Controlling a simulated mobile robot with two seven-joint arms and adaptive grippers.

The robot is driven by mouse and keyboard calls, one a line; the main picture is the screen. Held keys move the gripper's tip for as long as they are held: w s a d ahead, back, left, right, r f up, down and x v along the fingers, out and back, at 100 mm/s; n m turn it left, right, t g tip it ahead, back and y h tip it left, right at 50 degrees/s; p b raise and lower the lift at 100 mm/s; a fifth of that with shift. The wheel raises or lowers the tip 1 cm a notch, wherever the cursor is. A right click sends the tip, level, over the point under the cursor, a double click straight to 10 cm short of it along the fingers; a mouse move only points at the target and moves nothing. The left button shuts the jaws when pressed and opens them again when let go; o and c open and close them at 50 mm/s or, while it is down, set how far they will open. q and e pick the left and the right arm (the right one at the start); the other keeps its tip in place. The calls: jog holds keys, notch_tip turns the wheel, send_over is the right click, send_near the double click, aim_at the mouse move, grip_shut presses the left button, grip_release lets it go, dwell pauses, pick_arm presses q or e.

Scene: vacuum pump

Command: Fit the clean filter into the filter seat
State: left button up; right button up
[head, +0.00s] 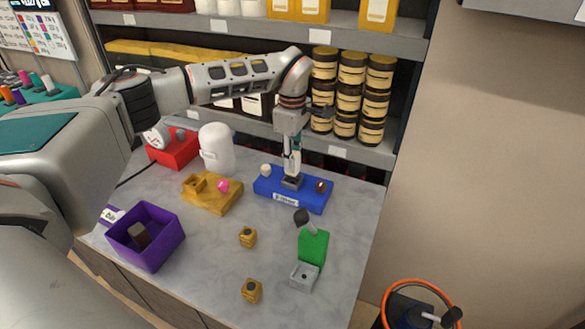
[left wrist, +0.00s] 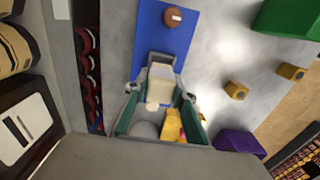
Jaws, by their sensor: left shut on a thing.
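My left gripper (head: 292,172) points down over the blue base (head: 316,202), a low block with a label, a pale knob and a brown knob. It is shut on a cream-white block, the clean filter (left wrist: 157,82), which shows between the fingers in the left wrist view. A grey piece, apparently the filter seat (head: 292,184), is on the middle of the blue base, right under the gripper. The fingers hide much of it, so I cannot tell whether the filter is inside or just above it. My right gripper is not in view.
A purple box (head: 165,251) holds a dark block. A yellow block with a pink knob (head: 223,185), a white dome (head: 216,147) and a red block (head: 172,150) stand left. A green block (head: 313,246) and small ochre blocks (head: 247,237) are in front. Shelves with jars (head: 350,75) stand behind.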

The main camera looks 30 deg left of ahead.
pick_arm(q)
jog(key=shift+f, duration=1.9)
jog(key=shift+f, duration=0.1)
jog(key=o, duration=1.1)
notch_tip(320, 180, up, 12)
jog(key=shift+r+b, duration=0.1)
jog(key=shift+b, duration=0.35)
